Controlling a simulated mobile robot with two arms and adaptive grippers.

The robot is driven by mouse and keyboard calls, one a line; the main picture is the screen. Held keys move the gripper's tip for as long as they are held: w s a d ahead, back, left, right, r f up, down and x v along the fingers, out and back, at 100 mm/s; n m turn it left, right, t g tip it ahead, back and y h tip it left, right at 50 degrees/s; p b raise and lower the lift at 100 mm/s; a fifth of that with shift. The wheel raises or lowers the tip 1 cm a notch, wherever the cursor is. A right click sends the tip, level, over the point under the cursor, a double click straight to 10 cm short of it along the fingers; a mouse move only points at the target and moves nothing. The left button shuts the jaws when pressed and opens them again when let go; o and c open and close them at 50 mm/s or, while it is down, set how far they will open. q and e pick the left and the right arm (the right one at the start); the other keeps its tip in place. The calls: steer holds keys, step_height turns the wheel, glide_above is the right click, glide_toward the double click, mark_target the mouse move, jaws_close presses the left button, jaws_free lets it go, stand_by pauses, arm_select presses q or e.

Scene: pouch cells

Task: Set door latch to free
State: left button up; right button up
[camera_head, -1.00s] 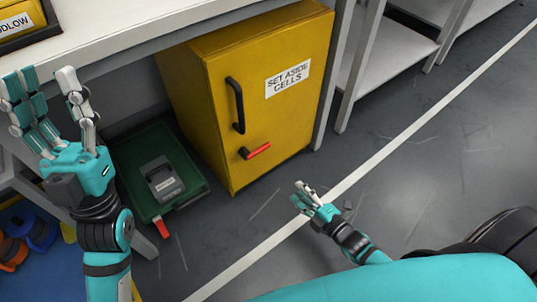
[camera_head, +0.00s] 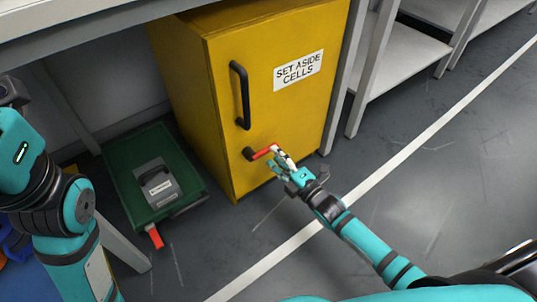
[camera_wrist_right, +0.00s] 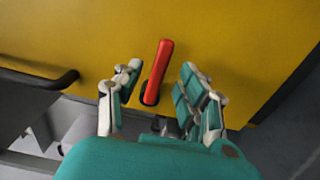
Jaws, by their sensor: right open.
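The door latch is a red lever (camera_head: 264,152) on a dark pivot, low on the front of the yellow cabinet (camera_head: 222,100). In the head view it points right and slightly up. My right gripper (camera_head: 280,162) is at the lever's right end. In the right wrist view the red lever (camera_wrist_right: 158,72) lies between the spread fingers of my right gripper (camera_wrist_right: 152,92), which is open. Whether a finger touches the lever cannot be told. My left arm is at the left edge of the head view, with its fingers out of the picture.
A black door handle (camera_head: 240,95) stands out above the latch. A sign reading "SET ASIDE CELLS" (camera_head: 298,69) is on the door. A green tray (camera_head: 125,195) holding a grey device (camera_head: 158,186) is on the floor left of the cabinet.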

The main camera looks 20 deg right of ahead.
mark_target(268, 147)
steer(key=shift+b+x, duration=0.75)
steer(key=shift+x, duration=1.4)
steer(key=shift+c, duration=0.2)
jaws_close()
